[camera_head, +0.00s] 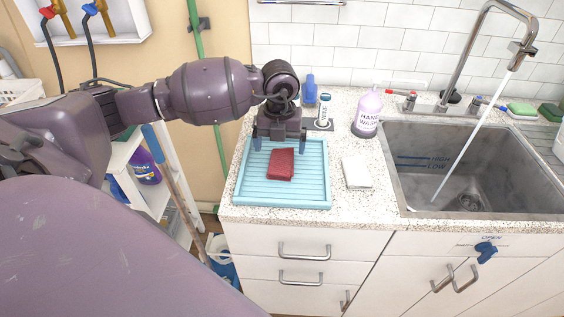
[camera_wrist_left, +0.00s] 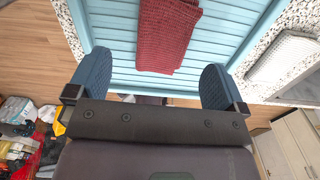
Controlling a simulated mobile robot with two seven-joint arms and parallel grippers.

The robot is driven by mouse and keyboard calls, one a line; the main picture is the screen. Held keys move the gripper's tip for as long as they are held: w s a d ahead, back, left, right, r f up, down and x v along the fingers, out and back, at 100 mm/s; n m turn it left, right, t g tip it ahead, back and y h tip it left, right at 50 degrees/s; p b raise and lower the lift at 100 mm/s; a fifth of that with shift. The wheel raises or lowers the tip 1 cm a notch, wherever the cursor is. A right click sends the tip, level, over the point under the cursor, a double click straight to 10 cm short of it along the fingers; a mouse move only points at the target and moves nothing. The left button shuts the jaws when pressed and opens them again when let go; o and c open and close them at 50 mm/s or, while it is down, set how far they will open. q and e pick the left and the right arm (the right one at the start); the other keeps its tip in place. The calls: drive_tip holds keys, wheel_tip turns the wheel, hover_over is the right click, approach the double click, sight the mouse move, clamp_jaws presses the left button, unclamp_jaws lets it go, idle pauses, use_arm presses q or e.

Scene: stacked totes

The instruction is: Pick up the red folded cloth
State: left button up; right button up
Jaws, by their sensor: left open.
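The red folded cloth (camera_head: 281,164) lies on the light blue ribbed tray (camera_head: 313,187) on the counter. In the left wrist view the cloth (camera_wrist_left: 168,36) lies across the ribs of the tray (camera_wrist_left: 117,38), with its near end just beyond my fingers. My left gripper (camera_head: 278,146) is above the back part of the tray, behind the cloth in the head view. Its two blue fingers are wide apart with nothing between them, and they also show in the left wrist view (camera_wrist_left: 152,86). My right gripper is not in view.
A white folded cloth (camera_head: 357,172) lies right of the tray. A soap bottle (camera_head: 368,112) and a blue bottle (camera_head: 310,90) stand behind. The sink (camera_head: 472,165) is at the right with water running from the tap. Drawers (camera_head: 304,250) are below the counter.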

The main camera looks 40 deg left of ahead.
sight(282, 159)
use_arm(q)
drive_tip(key=f, duration=0.5)
drive_tip(key=shift+d, duration=0.25)
drive_tip(key=shift+c, duration=0.2)
drive_tip(key=c, duration=1)
